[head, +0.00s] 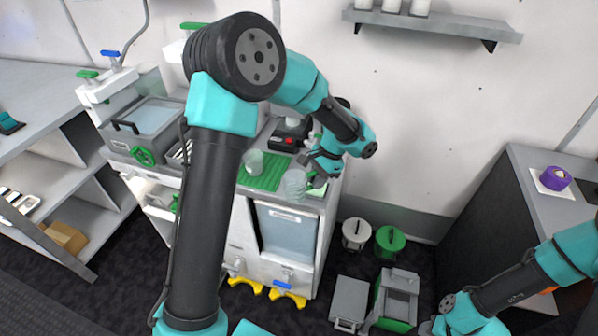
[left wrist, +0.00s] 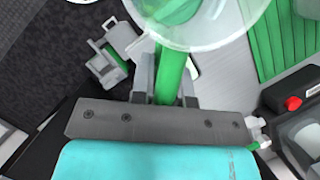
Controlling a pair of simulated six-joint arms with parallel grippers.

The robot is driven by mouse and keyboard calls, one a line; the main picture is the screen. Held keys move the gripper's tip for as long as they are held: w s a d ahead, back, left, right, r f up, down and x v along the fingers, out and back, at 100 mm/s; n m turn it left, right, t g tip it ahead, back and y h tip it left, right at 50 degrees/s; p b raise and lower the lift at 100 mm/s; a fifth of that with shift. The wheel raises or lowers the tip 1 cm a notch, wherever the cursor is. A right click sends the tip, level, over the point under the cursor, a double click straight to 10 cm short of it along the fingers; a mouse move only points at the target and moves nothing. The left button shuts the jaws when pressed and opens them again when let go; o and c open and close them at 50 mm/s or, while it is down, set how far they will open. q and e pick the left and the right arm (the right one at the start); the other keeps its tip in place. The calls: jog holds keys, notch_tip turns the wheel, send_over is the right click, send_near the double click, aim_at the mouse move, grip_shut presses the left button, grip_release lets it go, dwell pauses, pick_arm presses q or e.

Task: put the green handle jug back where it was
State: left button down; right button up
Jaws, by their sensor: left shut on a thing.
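The green handle jug (head: 295,184) is a clear, round-mouthed jug at the right front of the proportioner's counter, just right of the green ribbed mat (head: 266,172). My left gripper (head: 318,165) is shut on its green handle. In the left wrist view, the handle (left wrist: 172,76) lies between the fingers and the jug's clear rim (left wrist: 215,43) fills the top middle. The mat shows at that view's right (left wrist: 290,40). I cannot tell whether the jug's base touches the counter. My right arm enters at lower right, with its gripper outside the picture.
Another clear jug (head: 254,161) stands on the mat's left part. A black box with a red button (head: 289,140) stands behind the mat. Two lidded buckets (head: 390,240) and grey-green crates (head: 397,298) stand on the floor at right. A wall shelf (head: 437,24) hangs above.

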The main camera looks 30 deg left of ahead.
pick_arm(q)
jog(key=shift+w, duration=0.15)
jog(key=w+a, duration=0.2)
jog(key=w, duration=0.2)
jog(key=w+a+f, duration=0.1)
jog(key=w+a, duration=0.1)
jog(key=w, duration=0.3)
jog(key=w+a, duration=0.1)
jog(key=w, duration=0.4)
jog(key=shift+a+f, duration=0.2)
jog(key=shift+a, duration=0.2)
jog(key=shift+w, duration=0.1)
jog(key=shift+w+a+f, duration=0.1)
jog(key=shift+w+a, duration=0.05)
jog(key=shift+w, duration=0.1)
jog(key=shift+f, duration=1.7)
jog(key=shift+f, duration=0.1)
jog(key=c, duration=1.1)
grip_release()
